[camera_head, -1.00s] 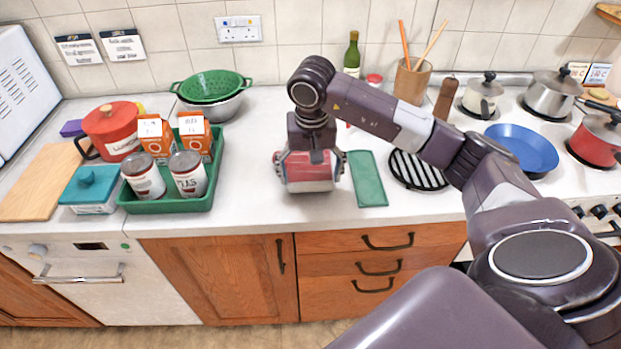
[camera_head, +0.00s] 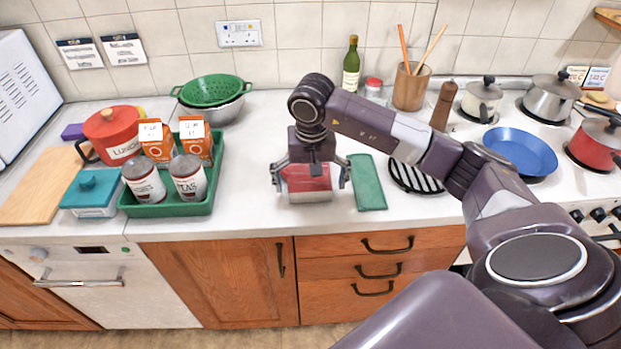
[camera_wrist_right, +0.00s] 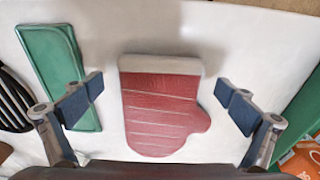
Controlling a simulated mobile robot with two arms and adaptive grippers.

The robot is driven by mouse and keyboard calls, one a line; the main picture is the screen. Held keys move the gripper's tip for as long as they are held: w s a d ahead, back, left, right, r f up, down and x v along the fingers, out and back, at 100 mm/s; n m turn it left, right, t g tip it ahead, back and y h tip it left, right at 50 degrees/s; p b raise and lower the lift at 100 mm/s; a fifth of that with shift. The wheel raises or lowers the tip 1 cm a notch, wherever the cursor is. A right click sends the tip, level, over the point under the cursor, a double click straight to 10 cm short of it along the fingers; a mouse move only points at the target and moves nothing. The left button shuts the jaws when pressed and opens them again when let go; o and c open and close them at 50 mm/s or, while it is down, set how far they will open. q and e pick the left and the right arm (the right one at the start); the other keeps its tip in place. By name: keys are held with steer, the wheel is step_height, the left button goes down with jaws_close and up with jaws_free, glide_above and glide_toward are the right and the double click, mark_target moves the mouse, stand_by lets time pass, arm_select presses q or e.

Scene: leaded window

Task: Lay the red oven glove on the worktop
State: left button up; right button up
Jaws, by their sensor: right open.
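The red oven glove (camera_head: 305,180) with its pale cuff lies on the white worktop (camera_head: 240,205), near the front edge and left of a green flat item. In the right wrist view the whole glove (camera_wrist_right: 160,105) shows flat, with its cuff at the top and its thumb to the right. My right gripper (camera_head: 310,182) is open above the glove. In the wrist view its fingers (camera_wrist_right: 160,90) stand on either side of the glove, clear of it, with nothing between them touching. My left gripper is not in view.
A green tray (camera_head: 205,207) with cans and orange cartons stands to the left. The green flat item (camera_head: 367,182) and a black striped trivet (camera_head: 408,178) lie to the right. A green colander (camera_head: 212,90) and bottle (camera_head: 351,65) stand behind. Worktop between tray and glove is bare.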

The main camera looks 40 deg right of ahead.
steer(key=shift+r, duration=0.4)
step_height(320, 180, up, 11)
steer(key=s+b, duration=0.1)
steer(key=b, duration=0.1)
steer(key=shift+s+a, duration=0.15)
steer(key=shift+a, duration=0.2)
